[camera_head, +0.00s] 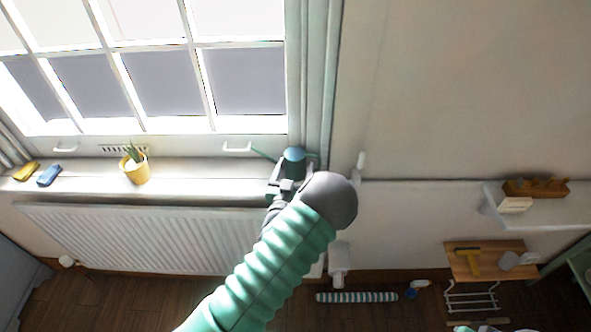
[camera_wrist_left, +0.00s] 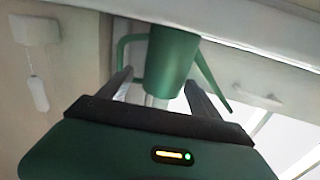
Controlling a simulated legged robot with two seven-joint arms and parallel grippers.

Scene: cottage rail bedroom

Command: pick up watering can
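The watering can (camera_head: 294,155) stands at the right end of the windowsill, by the curtain. In the head view its bluish top shows, with a thin green spout to the left; my left gripper (camera_head: 283,185) hides much of its body. In the left wrist view the green can (camera_wrist_left: 172,58) appears upside down, with its handle on the left and its spout on the right. My left gripper (camera_wrist_left: 160,88) is open, its fingers spread on either side of the can's body. A gap shows beside the left-hand finger.
On the windowsill (camera_head: 90,176) are a yellow plant pot (camera_head: 136,171), a blue object (camera_head: 49,175) and a yellow object (camera_head: 26,172). A radiator (camera_head: 140,238) is below. The curtain (camera_head: 314,80) hangs close behind the can. A striped roll (camera_head: 356,297) lies on the floor.

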